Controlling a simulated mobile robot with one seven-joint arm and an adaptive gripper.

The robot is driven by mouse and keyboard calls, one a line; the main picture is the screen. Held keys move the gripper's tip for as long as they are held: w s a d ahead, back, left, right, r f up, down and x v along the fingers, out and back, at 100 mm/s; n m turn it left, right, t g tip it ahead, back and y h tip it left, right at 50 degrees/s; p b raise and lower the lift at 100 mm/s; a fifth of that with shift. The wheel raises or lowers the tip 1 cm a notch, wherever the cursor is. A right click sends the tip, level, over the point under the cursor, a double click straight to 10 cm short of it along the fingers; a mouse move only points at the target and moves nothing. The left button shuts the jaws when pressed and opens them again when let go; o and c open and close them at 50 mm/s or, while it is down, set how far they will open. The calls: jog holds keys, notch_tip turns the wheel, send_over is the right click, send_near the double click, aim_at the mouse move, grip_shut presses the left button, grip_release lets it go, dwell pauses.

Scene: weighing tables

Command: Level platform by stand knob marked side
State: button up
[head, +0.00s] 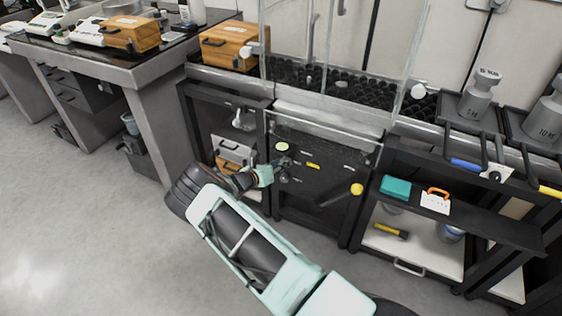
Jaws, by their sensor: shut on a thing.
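My arm reaches down to a black front panel (320,200) under the glass-walled weighing stand. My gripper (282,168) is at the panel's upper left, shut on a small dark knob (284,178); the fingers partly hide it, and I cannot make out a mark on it. A round pale-green disc (282,147) sits just above the gripper. A yellow label (313,166) is to the right of it, and a lever with a yellow ball end (357,189) is further right. The pale platform edge (325,121) runs above the panel; its tilt is too small to tell.
Glass walls (400,70) rise above the stand. Heavy metal weights (479,95) stand at the right. A shelf there holds a teal box (395,187) and a tag with an orange handle (436,200). Wooden cases (228,46) sit at the upper left. The floor (90,220) at left is clear.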

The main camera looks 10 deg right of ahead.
jog(key=m+y+p, duration=0.1)
jog(key=p, duration=0.1)
jog(key=m+t+y+p, duration=0.1)
jog(key=m+p, duration=0.1)
jog(key=shift+s+d+r+p, duration=0.1)
jog(key=shift+s+d+p, duration=0.05)
jog(key=shift+p, duration=0.15)
jog(key=shift+m, duration=0.3)
dwell(0.3)
jog(key=o, duration=1.2)
jog(key=shift+c, duration=0.2)
jog(key=v, duration=1.2)
jog(key=shift+d, duration=0.1)
